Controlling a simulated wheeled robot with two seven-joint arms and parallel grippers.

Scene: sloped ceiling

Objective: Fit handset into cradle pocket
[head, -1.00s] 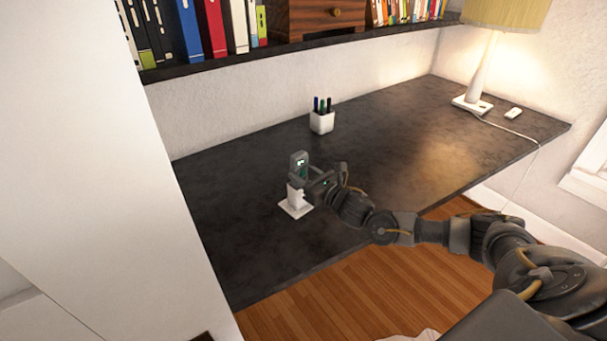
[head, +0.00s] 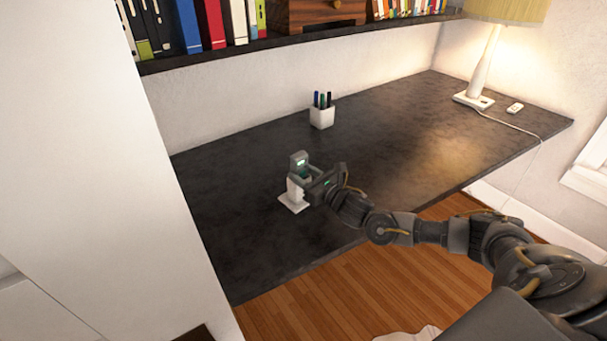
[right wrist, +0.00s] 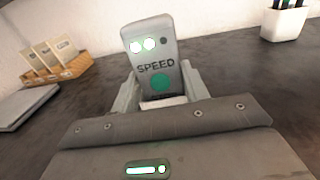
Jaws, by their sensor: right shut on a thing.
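The handset (head: 299,159) is a small grey block with a green-lit face. In the right wrist view the handset (right wrist: 152,50) shows the word "SPEED", two pale lights and a green round button, and leans slightly. My right gripper (head: 304,177) is shut on it; both fingers (right wrist: 160,88) flank its lower part. The white cradle (head: 293,203) stands on the desk on a square base, directly below the handset. The fingers hide the handset's lower end and the cradle's pocket, so I cannot tell how far it sits inside. My left gripper is not in view.
The dark desk (head: 400,140) is mostly clear. A white pen cup (head: 321,117) stands behind the cradle, and a lamp (head: 482,70) at the far right. A shelf of books (head: 215,28) hangs above. The wrist view shows a card box (right wrist: 52,68) and a flat grey object (right wrist: 22,108).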

